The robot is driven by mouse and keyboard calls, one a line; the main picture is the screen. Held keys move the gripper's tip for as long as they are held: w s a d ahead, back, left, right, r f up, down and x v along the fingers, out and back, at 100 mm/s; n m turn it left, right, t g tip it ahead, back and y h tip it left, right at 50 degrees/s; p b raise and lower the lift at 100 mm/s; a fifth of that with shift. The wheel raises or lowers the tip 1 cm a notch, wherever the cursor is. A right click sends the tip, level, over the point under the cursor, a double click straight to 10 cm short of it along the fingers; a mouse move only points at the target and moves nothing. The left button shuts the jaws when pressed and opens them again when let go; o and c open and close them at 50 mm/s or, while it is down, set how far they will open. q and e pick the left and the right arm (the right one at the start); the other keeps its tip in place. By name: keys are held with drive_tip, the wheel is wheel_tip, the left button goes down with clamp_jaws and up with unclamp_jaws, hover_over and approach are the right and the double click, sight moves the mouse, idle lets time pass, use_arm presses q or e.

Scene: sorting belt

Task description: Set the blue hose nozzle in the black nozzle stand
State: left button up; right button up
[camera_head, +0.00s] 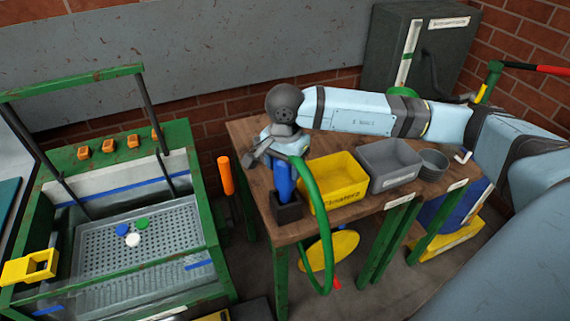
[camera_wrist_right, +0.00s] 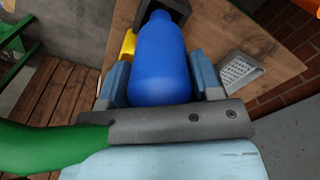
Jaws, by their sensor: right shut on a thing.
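The blue hose nozzle (camera_head: 285,181) points down, with its green hose (camera_head: 326,215) looping off to the right and below the table edge. My right gripper (camera_head: 283,152) is shut on the nozzle; in the right wrist view, the two fingers of the gripper (camera_wrist_right: 162,82) flank the blue nozzle body (camera_wrist_right: 161,60). The black nozzle stand (camera_head: 288,211) is at the table's front left corner, and also shows behind the nozzle in the wrist view (camera_wrist_right: 178,10). The nozzle's lower end meets the stand's opening; how deep it sits is hidden. My left gripper is out of view.
A green-framed wash station (camera_head: 205,216) stands to the left, with an orange handle (camera_head: 225,175) between.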

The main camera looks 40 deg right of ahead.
sight(285, 182)
drive_tip(key=shift+f+b, duration=1.05)
drive_tip(key=shift+f, duration=0.35)
drive_tip(key=shift+f+b, duration=0.75)
drive_tip(key=shift+b, duration=0.15)
drive_tip(key=shift+f+b, duration=0.65)
drive_tip(key=shift+f, duration=0.05)
drive_tip(key=o, duration=0.9)
